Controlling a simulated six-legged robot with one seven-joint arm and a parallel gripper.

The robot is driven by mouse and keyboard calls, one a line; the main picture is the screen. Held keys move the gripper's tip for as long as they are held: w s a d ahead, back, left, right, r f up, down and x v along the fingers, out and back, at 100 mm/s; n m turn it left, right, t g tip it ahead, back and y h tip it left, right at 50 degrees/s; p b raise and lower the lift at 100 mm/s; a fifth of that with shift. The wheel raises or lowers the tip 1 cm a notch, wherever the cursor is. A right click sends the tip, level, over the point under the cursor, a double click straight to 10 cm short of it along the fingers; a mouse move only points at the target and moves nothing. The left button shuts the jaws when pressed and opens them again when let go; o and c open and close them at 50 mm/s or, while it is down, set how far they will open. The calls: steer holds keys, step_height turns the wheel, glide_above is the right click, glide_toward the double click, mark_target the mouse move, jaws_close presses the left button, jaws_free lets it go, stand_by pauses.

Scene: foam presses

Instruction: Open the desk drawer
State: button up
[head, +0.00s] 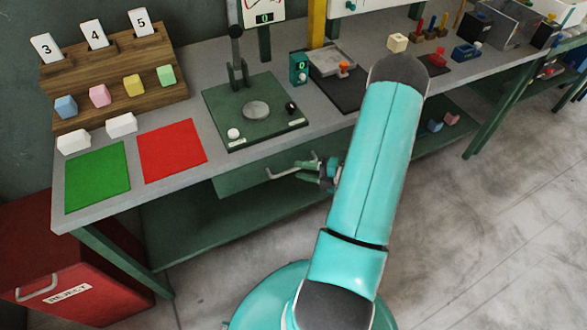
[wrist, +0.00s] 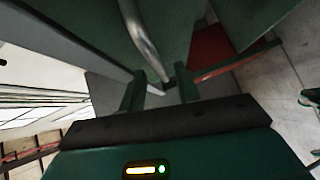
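The desk drawer (head: 240,179) is a dark green front under the tabletop, below the green press. It looks shut. Its grey bar handle (head: 283,174) sticks out from the front. My gripper (head: 312,172) is at the right end of the handle. In the wrist view, the two dark green fingers of my gripper (wrist: 160,90) stand apart. The metal handle (wrist: 143,38) runs down from the top, and its lower end shows between the fingertips. I cannot tell whether a finger touches it. My arm hides the area right of the drawer.
The desk (head: 222,62) carries a press (head: 255,138), a green mat (head: 97,178), a red mat (head: 172,150) and a wooden rack (head: 115,75) with coloured blocks. A red reject bin (head: 75,265) stands at lower left. A lower shelf (head: 215,222) lies below the drawer. Floor in front is clear.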

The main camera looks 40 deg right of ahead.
mark_target(294, 169)
steer(key=shift+x, duration=1.7)
jaws_close()
steer(key=shift+s+a, duration=0.1)
